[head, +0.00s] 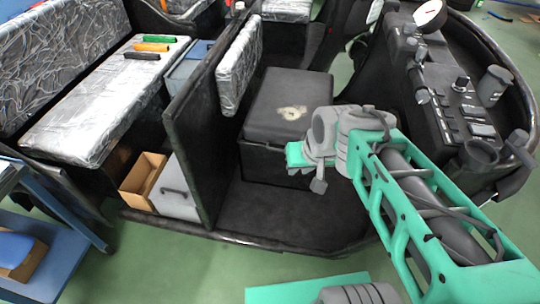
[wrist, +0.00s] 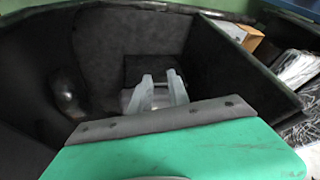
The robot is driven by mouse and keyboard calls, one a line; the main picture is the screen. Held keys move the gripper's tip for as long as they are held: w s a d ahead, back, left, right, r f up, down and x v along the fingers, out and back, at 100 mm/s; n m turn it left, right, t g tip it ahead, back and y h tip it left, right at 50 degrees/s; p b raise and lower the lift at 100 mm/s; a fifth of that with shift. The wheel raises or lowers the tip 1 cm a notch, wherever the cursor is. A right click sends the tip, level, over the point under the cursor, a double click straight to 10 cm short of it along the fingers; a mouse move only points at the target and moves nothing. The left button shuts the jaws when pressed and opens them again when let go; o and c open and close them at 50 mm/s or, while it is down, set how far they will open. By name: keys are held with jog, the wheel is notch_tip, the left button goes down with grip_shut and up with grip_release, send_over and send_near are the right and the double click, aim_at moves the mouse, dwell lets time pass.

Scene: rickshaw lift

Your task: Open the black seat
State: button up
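The black seat (head: 290,103) is a dark box-like seat with a flat lid and a pale worn patch on top, in the middle of the head view. Its lid lies flat and looks closed. My gripper (head: 318,184) is in front of the seat's right front side, below lid level, and hides part of that side. In the wrist view, the two grey fingers of my gripper (wrist: 160,90) stand apart with nothing clear between them. Dark surfaces lie beyond them; I cannot tell there which part is the seat. Whether the fingers touch the seat cannot be told.
A dark upright partition (head: 203,145) stands left of the seat. Beyond it are a silver-covered bench (head: 95,100) with colored markers and an open cardboard box (head: 143,180). A dashboard (head: 450,100) with controls is at right. The dark floor (head: 270,215) before the seat is clear.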

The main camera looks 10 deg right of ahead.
jog(key=w+a+f+m+t+y+b, duration=0.1)
jog(key=w+a+f+t+y+b, duration=0.15)
jog(key=w+f+b, duration=0.75)
jog(key=w+a+f+m+t+y+b, duration=0.1)
jog(key=w+a+f+t+y+b, duration=0.2)
jog(key=w+f+b, duration=0.65)
jog(key=w+d+f+m+t+y+b, duration=0.1)
jog(key=w+d+f+m+t+b, duration=0.3)
jog(key=d+f+m+b, duration=0.15)
jog(key=w+d+f+m+t+y+b, duration=0.1)
jog(key=w+d+f+m+t+b, duration=0.3)
jog(key=f+b, duration=0.3)
jog(key=shift+g, duration=0.35)
jog(key=x, duration=0.2)
jog(key=b+x, duration=0.1)
jog(key=x, duration=0.3)
jog(key=shift+w+d+r, duration=0.2)
jog(key=shift+d+r, duration=0.05)
jog(key=shift+r, duration=0.15)
grip_shut()
